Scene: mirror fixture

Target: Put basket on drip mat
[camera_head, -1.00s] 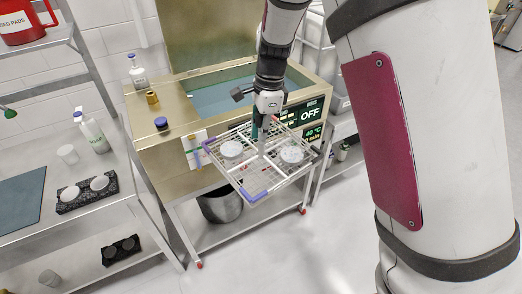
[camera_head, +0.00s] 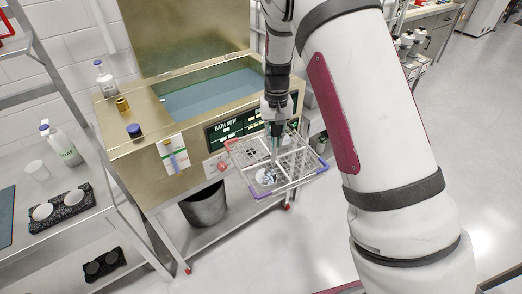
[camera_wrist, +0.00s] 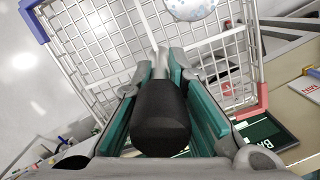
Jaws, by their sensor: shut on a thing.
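The wire basket (camera_head: 293,184) has a white grid, coloured corner pieces and a pale round disc inside. It hangs in the air in front of the bath's front right. My gripper (camera_head: 275,143) is above its middle, shut on its upright handle. In the wrist view, the gripper (camera_wrist: 160,75) holds the black handle grip (camera_wrist: 160,120) between teal finger pads, with the basket's grid (camera_wrist: 100,30) beyond. A dark blue-grey mat (camera_head: 6,218), likely the drip mat, shows only as a strip at the left edge, on the steel table.
The gold bath (camera_head: 125,158) with blue liquid stands behind the basket. A grey bucket (camera_head: 205,207) is on its lower shelf. Floor at front is clear.

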